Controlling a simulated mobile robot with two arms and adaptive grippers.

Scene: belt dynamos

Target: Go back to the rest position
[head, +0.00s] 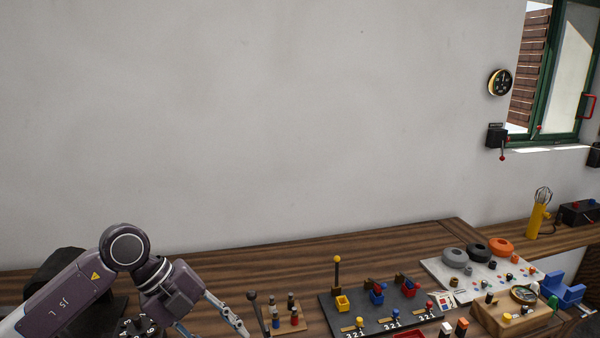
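My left arm comes in from the lower left over the wooden worktop (240,265). Its gripper (217,330) points down and to the right near the bottom edge of the head view. One slender finger shows in full length, and part of a second shows lower left, well apart from it. The gripper looks open, with nothing visible between the fingers; the lower part is cut off by the frame. My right gripper is not in view.
Right of the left gripper stand a small peg board (288,322) and a black numbered board (375,318) with coloured bins. Further right are a white panel (440,270) with round knobs and a yellow whisk-like tool (537,220). The worktop's back strip is clear.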

